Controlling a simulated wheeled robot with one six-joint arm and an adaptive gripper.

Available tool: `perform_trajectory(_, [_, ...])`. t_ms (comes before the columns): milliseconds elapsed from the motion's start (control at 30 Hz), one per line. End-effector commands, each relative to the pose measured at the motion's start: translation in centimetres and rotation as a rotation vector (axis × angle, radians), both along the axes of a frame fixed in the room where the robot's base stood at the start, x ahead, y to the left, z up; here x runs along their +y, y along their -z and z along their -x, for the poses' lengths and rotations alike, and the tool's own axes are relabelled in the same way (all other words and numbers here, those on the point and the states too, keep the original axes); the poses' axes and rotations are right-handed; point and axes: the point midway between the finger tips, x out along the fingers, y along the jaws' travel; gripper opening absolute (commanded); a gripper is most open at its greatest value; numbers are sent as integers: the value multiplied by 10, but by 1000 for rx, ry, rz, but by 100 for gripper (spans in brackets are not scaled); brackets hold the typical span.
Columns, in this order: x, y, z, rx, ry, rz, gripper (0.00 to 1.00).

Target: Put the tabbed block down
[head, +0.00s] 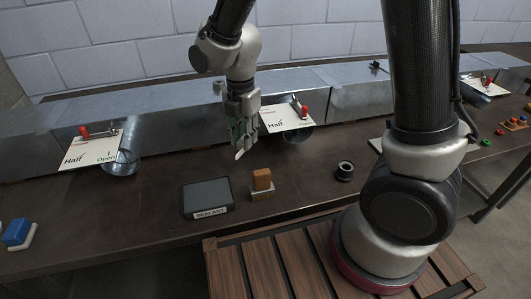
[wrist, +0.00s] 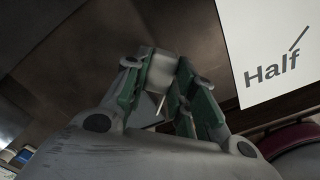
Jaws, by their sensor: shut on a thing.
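My gripper (head: 241,140) hangs above the dark workbench, in front of the metal duct and left of the middle "Half" card. It is shut on a small pale grey-white piece, which I take to be the tabbed block (wrist: 161,70). In the wrist view the piece sits between the green-padded fingers (wrist: 165,85), with a thin pale strip beside it. In the head view only a pale tip (head: 239,155) shows below the fingers. It looks clear of the bench. The fingers hide most of its shape.
Below on the bench are a dark pad marked SEALANT (head: 207,195), an orange-brown block on a tan base (head: 262,184) and a black ring (head: 345,171). A blue block (head: 16,232) is far left. Cards with red levers (head: 92,149) line the duct (head: 180,100). Bare bench lies left of the pad.

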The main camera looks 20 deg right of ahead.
Motion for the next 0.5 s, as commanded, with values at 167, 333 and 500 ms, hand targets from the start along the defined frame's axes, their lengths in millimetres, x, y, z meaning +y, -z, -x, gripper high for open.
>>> perform_trajectory(167, [-1, 32, 1, 3, 0, 3, 2])
perform_trajectory(333, [-1, 51, 1, 4, 0, 2, 2])
perform_trajectory(500, [-1, 76, 1, 2, 0, 2, 2])
